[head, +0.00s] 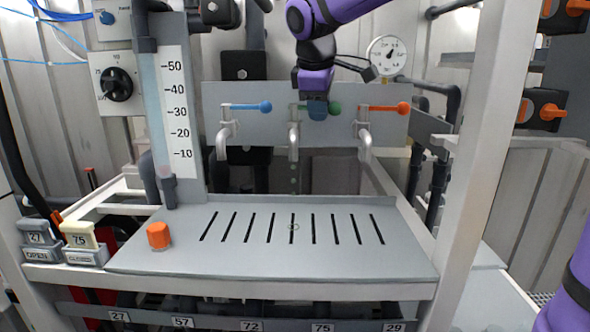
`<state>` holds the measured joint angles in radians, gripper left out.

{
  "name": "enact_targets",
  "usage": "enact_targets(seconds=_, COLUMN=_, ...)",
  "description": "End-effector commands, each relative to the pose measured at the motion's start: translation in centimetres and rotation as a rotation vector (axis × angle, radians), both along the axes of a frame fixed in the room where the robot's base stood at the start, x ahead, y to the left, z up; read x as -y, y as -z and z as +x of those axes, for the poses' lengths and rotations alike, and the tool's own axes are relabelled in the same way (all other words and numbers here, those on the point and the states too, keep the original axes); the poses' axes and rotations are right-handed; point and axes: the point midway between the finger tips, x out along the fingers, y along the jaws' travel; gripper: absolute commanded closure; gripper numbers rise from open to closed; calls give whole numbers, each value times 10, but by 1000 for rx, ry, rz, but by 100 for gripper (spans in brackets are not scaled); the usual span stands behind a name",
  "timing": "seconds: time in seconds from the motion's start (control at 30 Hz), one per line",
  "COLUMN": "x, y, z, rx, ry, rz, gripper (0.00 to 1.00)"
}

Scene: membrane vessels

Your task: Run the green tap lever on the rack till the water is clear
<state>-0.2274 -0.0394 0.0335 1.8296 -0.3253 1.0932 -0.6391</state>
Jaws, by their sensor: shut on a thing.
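The green tap lever (334,108) is the middle one of three levers on the grey tap panel (215,138) of the rack. My gripper (317,108) reaches down from above and is shut on this lever; its jaws hide part of it. The green knob shows just right of the jaws. The middle tap's spout (293,145) points down over the slotted tray (300,258).
The blue lever (265,107) is left and the orange lever (403,108) right of my gripper. A pressure gauge (387,55) is close at the upper right. A scaled level tube (160,110) stands left. An orange cap (158,236) sits on the tray's left; the tray's middle is clear.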

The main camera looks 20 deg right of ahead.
Motion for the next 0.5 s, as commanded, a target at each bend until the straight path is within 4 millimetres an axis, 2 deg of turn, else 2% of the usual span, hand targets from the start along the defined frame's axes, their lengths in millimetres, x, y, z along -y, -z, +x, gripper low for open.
enact_targets(seconds=0.27, x=-4, y=0, z=-5, rx=1, ry=113, rz=1, gripper=100)
enact_targets(seconds=0.5, x=-13, y=0, z=-12, rx=1, ry=323, rz=1, gripper=100)
